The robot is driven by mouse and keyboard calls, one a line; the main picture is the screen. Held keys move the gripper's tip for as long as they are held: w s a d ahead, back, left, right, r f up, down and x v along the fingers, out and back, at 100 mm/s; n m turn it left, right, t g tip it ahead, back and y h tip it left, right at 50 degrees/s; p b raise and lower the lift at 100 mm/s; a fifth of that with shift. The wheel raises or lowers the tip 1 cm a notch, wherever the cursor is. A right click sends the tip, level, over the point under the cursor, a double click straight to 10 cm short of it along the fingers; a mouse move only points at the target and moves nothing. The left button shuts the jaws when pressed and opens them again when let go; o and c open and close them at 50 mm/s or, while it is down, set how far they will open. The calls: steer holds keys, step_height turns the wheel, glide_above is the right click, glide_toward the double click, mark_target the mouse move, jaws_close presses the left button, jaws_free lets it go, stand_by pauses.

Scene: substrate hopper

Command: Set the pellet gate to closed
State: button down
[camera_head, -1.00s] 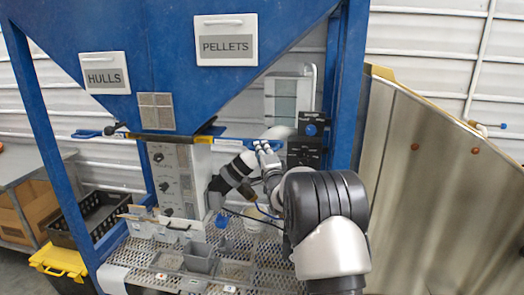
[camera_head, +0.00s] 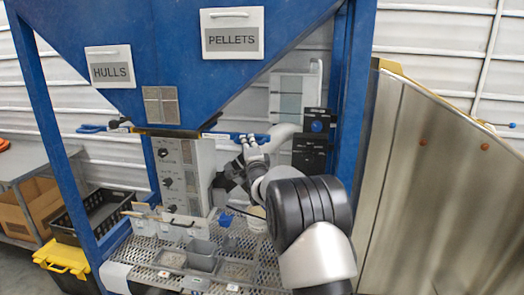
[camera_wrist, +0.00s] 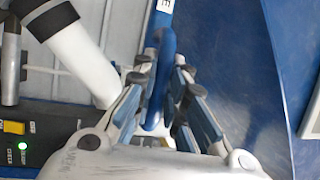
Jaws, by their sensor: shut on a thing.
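The pellet gate's blue handle (camera_head: 232,136) sticks out to the right of the hopper outlet, below the PELLETS sign (camera_head: 232,33). My gripper (camera_head: 251,141) is at this handle, shut on it. In the wrist view the blue loop of the handle (camera_wrist: 153,118) lies between the two fingers of my gripper (camera_wrist: 165,72). The fingers hide part of the loop. The slide plate inside the outlet is hidden. A second blue handle (camera_head: 92,128) sticks out to the left, below the HULLS sign (camera_head: 109,66).
A grey control box (camera_head: 184,172) with dials stands under the outlet. A perforated bench (camera_head: 237,243) holds small grey bins (camera_head: 202,256) and a white cup (camera_head: 257,220). A blue post (camera_head: 350,85) and dark boxes (camera_head: 311,150) stand close to my arm.

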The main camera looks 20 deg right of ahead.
steer(key=shift+w+a, duration=0.15)
steer(key=shift+a, duration=0.2)
steer(key=shift+r, duration=0.15)
steer(key=c, duration=1.8)
jaws_free()
steer(key=shift+w+a, duration=0.1)
steer(key=shift+w, duration=0.05)
steer(key=shift+o, duration=1)
steer(key=v, duration=1.2)
